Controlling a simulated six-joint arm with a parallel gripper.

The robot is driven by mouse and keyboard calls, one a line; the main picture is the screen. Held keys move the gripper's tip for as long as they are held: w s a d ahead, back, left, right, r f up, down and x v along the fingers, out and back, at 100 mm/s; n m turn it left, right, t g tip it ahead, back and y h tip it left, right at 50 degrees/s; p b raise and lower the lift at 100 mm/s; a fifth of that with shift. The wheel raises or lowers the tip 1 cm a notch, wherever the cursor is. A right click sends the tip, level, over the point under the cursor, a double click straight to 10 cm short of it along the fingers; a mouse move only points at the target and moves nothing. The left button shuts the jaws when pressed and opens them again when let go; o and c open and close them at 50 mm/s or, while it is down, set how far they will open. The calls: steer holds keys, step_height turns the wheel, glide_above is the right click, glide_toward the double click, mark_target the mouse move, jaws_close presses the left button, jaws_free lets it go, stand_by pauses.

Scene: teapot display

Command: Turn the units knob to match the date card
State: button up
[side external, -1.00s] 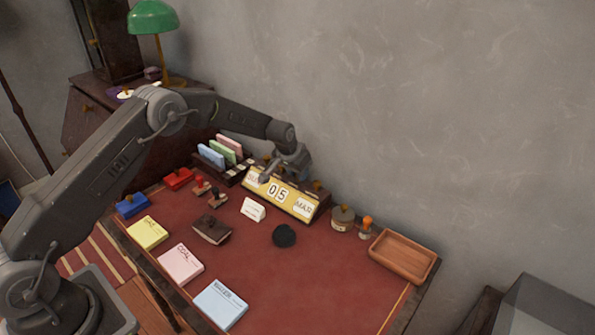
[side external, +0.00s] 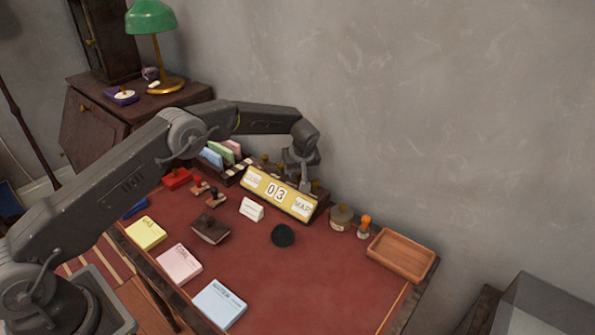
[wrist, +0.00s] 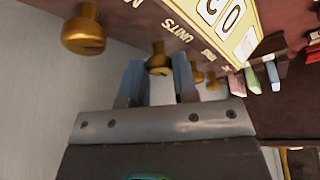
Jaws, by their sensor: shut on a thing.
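The yellow desk calendar (side external: 290,202) stands at the back of the red desk top, and its number windows read 03. A white folded date card (side external: 251,209) stands in front of it; its writing is too small to read. My gripper (side external: 302,172) is behind the calendar, its fingers mostly hidden there. In the wrist view the gripper (wrist: 157,78) has its two blue-grey fingers on either side of a brass knob (wrist: 158,63) and is shut on it. The word UNITS is printed on the calendar (wrist: 205,45) near this knob.
Another brass knob (wrist: 84,32) sits left in the wrist view, with smaller ones to the right. A file rack (side external: 236,172) is left of the calendar. A jar (side external: 341,217), an orange-topped stamp (side external: 364,227) and a wooden tray (side external: 402,255) are to its right.

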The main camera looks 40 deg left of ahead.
steer(key=n+g, duration=0.1)
steer(key=n, duration=0.4)
steer(key=shift+w+g+y, duration=0.1)
steer(key=shift+g+y, duration=0.3)
steer(key=shift+d+n, duration=0.1)
steer(key=shift+n, duration=0.4)
steer(key=o, duration=0.9)
steer(key=v, duration=0.7)
steer(key=shift+r, duration=0.25)
steer(key=shift+w+r, duration=0.1)
